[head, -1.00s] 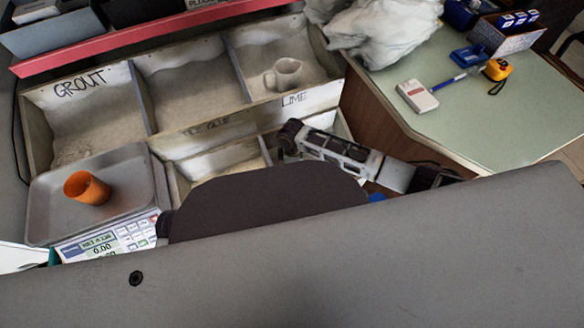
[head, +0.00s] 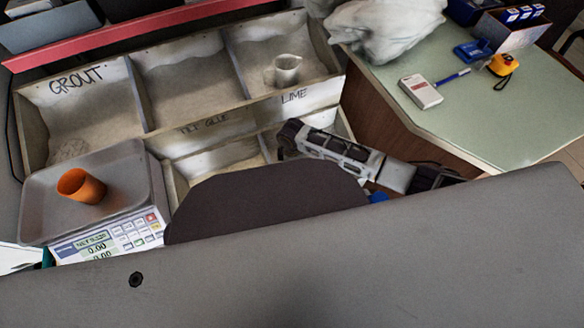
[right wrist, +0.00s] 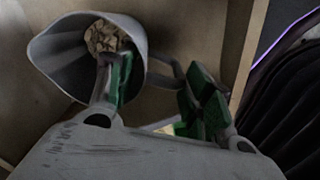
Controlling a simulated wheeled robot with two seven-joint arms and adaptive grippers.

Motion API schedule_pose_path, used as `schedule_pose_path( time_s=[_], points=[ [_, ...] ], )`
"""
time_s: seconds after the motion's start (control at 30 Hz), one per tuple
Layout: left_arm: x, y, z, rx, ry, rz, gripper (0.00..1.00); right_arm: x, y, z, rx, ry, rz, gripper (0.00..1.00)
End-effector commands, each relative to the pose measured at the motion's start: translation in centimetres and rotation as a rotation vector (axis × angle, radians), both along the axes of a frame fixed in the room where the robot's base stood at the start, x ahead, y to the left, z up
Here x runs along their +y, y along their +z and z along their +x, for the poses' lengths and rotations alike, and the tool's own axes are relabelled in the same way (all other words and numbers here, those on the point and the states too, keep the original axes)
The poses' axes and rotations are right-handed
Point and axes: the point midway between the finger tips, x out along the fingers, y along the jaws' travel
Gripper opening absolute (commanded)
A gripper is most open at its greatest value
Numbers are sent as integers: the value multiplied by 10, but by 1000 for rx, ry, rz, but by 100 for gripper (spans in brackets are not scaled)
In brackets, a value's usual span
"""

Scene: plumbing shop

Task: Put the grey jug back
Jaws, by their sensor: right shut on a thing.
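The grey jug (right wrist: 70,62) shows in the right wrist view, with its mouth toward the camera and brownish grainy stuff (right wrist: 104,38) visible through or in the mouth. My right gripper (right wrist: 165,85) is shut on it: one green-padded finger overlaps the mouth and the other is beyond the handle side. In the head view my right arm reaches to the front bins below the LIME label; its fingers and the grey jug are hidden there. A pale jug (head: 287,70) stands in the back LIME compartment, away from my gripper. My left gripper is out of view.
Divided bins (head: 145,100) labelled GROUT and LIME hold pale powder. A green-topped counter (head: 470,120) at right carries a white box (head: 421,91) and a yellow tape measure (head: 502,64).

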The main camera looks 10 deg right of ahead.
Motion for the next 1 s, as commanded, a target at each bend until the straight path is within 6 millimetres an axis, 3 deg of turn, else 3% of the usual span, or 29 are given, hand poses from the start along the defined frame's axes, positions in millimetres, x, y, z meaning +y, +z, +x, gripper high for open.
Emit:
schedule_pose_path(
  time_s=[1.0],
  points=[
    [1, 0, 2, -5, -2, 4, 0, 0, -9, 0, 0, 0, 0, 11]
  ],
)
